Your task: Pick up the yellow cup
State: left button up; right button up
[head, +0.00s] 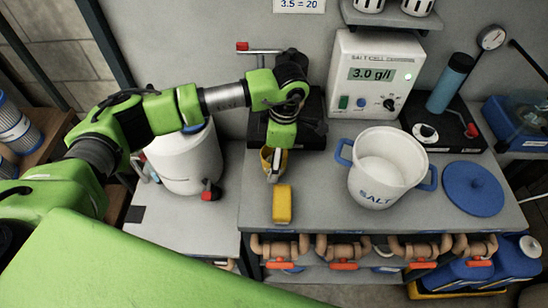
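A small yellow cup (266,160) stands on the grey worktop (315,205), left of the white salt bucket. My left arm reaches in from the left, and its gripper (275,166) points down at the cup. The gripper overlaps the cup and hides part of it. I cannot tell whether the fingers are closed on it or only around or in front of it. My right gripper is not in view.
A yellow block (282,204) lies just in front of the cup. The salt bucket (385,170) and blue lid (473,188) stand to the right, a white tank (187,160) to the left. The salt cell controller (373,75) is behind. Pipes with red valves (345,266) run below the front edge.

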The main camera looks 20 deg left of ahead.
pick_arm(q)
jog(key=shift+f, duration=0.15)
jog(key=c, duration=1.3)
jog(key=shift+o, duration=0.2)
